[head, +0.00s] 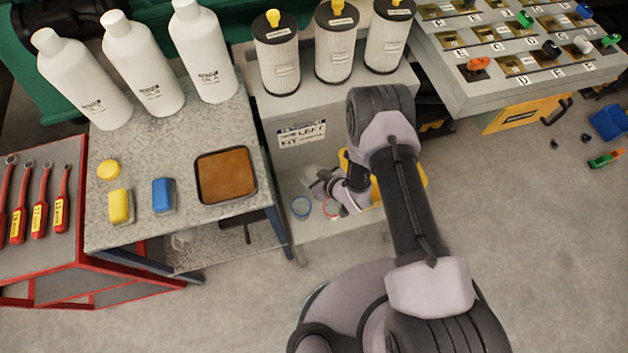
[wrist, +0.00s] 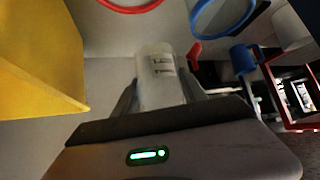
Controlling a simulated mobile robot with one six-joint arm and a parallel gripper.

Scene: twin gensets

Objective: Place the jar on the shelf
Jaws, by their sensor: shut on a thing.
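The jar (wrist: 157,72) is a small whitish cylinder with a dark marking, seen in the wrist view. My gripper (wrist: 159,92) is shut on it, one finger on each side. In the head view my gripper (head: 322,186) is low down at the front of the grey shelf unit (head: 285,182), over its lower level. I cannot make out the jar clearly there.
A yellow bin (head: 420,178) stands close beside my gripper, partly hidden by my arm. Several filters (head: 333,45) stand on the unit's top. A table (head: 110,232) with bottles, sponges and a brown tray (head: 226,175) is at left. The floor at right is mostly clear.

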